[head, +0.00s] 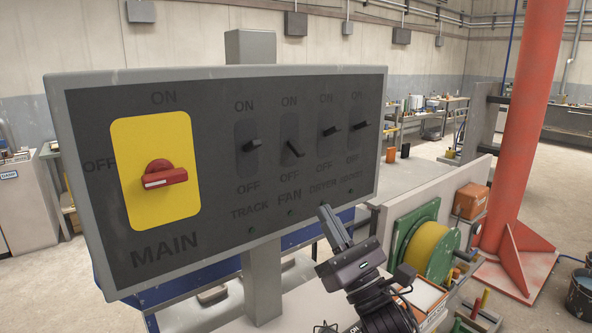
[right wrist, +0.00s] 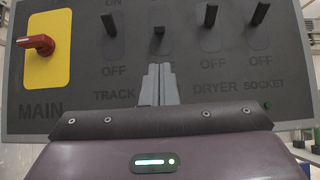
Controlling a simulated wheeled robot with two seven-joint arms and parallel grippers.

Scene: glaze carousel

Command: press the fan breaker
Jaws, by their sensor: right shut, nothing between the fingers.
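The fan breaker (head: 293,148) is a small black lever on a dark panel (head: 220,215), above the label FAN. Its lever slants downward, unlike the neighbouring levers; it also sits lower than them in the right wrist view (right wrist: 158,38). My right gripper (head: 327,214) is shut and empty, in front of the panel, below and right of the fan breaker in the head view. In the right wrist view its fingertips (right wrist: 159,70) lie just below the fan lever and cover the FAN label. A gap to the lever shows in the head view. My left gripper is out of view.
The track breaker (head: 251,146) is left of the fan breaker; the dryer breaker (head: 330,131) and socket breaker (head: 361,125) are to its right. A red main switch (head: 165,175) sits on a yellow plate. A green reel (head: 418,245) stands right of the panel.

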